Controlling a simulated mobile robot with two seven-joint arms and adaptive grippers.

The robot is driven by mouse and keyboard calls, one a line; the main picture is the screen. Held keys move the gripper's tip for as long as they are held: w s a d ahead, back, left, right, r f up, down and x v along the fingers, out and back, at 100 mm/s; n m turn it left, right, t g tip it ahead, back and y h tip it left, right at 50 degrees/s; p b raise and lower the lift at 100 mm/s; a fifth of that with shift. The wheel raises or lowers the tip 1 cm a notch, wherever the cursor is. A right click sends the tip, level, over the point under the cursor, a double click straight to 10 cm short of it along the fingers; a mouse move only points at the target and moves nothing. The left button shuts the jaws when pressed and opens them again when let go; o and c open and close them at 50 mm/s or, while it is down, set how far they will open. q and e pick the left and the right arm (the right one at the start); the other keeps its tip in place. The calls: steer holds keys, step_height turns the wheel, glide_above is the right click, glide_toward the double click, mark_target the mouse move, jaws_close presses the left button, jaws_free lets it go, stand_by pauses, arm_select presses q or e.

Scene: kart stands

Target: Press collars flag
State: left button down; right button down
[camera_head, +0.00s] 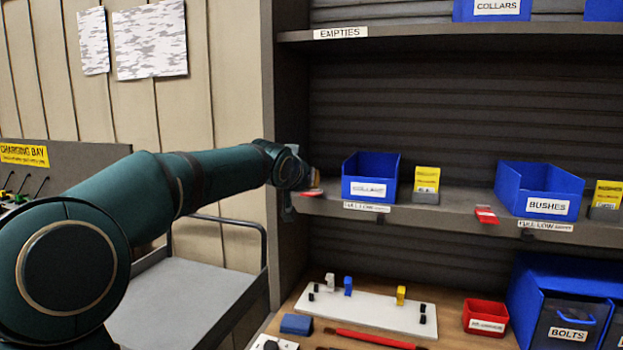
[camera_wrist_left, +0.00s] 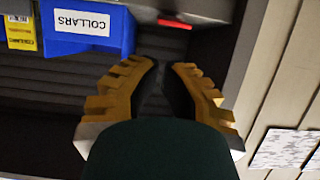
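The blue collars bin (camera_head: 371,170) sits on the middle shelf in the head view. It also shows in the left wrist view (camera_wrist_left: 85,40), its label upside down. A red flag (camera_head: 313,193) sticks out from the shelf edge to its left. The same flag shows at the top of the left wrist view (camera_wrist_left: 174,24), beyond the fingertips. My left gripper (camera_wrist_left: 166,65) has yellow ridged fingers drawn close together with nothing held. In the head view it is mostly hidden behind my wrist, close to the flag. Whether it touches the flag cannot be told. My right gripper is out of view.
A yellow card (camera_head: 426,180) stands right of the collars bin. Farther right are another red flag (camera_head: 486,214) and the blue bushes bin (camera_head: 540,188). The shelf's side post (camera_head: 287,90) is close to my left wrist. A workbench with a white fixture board (camera_head: 365,310) lies below.

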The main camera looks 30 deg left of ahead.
arm_select(q)
steer(key=s, duration=0.2)
steer(key=shift+s+d+f, duration=0.25)
steer(key=shift+s+d, duration=0.05)
steer(key=shift+s, duration=0.1)
stand_by(0.4)
